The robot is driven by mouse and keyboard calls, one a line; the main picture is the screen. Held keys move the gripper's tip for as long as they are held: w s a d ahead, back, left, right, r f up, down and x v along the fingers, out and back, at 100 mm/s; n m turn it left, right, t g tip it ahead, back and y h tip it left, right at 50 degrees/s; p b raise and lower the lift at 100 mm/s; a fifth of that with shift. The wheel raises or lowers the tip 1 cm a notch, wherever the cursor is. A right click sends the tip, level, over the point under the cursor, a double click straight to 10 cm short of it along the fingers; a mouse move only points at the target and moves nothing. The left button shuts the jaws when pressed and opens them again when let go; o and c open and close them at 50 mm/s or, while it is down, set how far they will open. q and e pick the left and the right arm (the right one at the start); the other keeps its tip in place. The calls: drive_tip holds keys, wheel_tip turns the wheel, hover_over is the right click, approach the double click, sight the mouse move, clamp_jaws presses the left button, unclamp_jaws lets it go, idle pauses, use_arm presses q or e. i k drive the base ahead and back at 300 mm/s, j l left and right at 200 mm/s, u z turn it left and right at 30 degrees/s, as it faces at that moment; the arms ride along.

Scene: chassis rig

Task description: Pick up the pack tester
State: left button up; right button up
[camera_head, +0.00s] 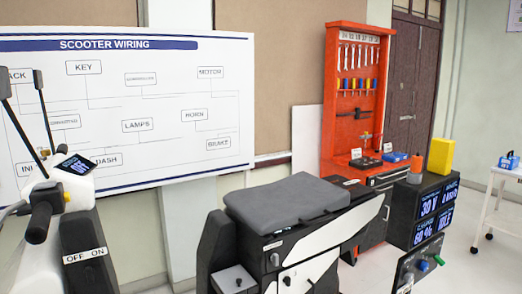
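No object in view carries a readable "pack tester" label. A small blue device (509,162) with a dark part on top stands on a white trolley (508,172) at the right edge. I cannot tell which of these, if either, is the pack tester. Neither of my grippers shows in the head view.
A scooter rig with a grey seat (285,202) fills the lower middle, its handlebar (45,215) at left. A red tool rack (355,100) stands behind. A display box (420,215) bears a yellow block (440,156). Floor is clear before the trolley.

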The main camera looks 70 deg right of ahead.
sight(440, 158)
drive_tip(key=z, duration=3.4)
drive_tip(key=i+z, duration=0.35)
drive_tip(key=i, duration=0.15)
drive_tip(key=i+z, duration=0.35)
drive_tip(key=i, duration=0.15)
